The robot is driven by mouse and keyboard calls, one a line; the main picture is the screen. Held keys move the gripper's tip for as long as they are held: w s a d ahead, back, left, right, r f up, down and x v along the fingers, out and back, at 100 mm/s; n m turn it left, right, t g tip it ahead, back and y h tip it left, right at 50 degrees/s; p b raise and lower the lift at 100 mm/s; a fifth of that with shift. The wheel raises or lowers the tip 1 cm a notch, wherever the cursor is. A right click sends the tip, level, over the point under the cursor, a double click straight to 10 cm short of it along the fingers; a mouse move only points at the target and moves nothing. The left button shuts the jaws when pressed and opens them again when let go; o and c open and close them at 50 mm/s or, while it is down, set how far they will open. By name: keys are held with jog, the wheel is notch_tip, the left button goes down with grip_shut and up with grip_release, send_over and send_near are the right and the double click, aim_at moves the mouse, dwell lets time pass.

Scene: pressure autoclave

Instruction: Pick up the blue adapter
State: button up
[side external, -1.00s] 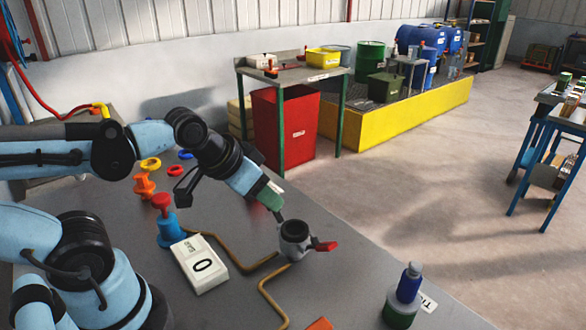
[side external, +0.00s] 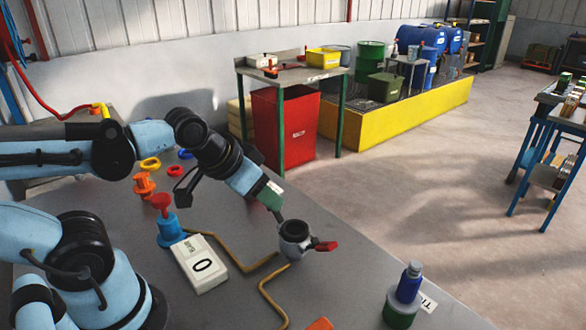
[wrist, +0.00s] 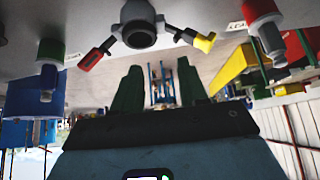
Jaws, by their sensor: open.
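A blue adapter (side external: 409,283) stands upright in a grey collar on a green base at the front right of the bench. A similar blue piece on a green base shows inverted at the left of the wrist view (wrist: 49,78). My gripper (side external: 274,204) is above the bench beside a grey round fitting (side external: 294,235), well to the left of the adapter. In the wrist view my gripper (wrist: 158,82) has its two green fingers apart with nothing between them. The fitting (wrist: 139,22) shows beyond them, with a red handle and a yellow handle.
A blue fixture with a red top (side external: 168,229), an orange part (side external: 144,185) and coloured rings are behind. The bench between fitting and adapter is mostly clear.

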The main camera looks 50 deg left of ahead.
jog(key=shift+o, duration=0.7)
jog(key=n+g+h, duration=0.2)
jog(key=n+h, duration=1)
jog(key=n, duration=1)
send_near(416, 264)
jog(key=shift+h, duration=0.3)
jog(key=w+d+f, duration=0.2)
jog(key=d+f, duration=0.1)
jog(key=shift+w+d, duration=0.2)
jog(key=shift+s+x, duration=0.15)
jog(key=shift+x, duration=1.2)
jog(key=shift+s+x, duration=0.15)
jog(key=shift+x, duration=1.2)
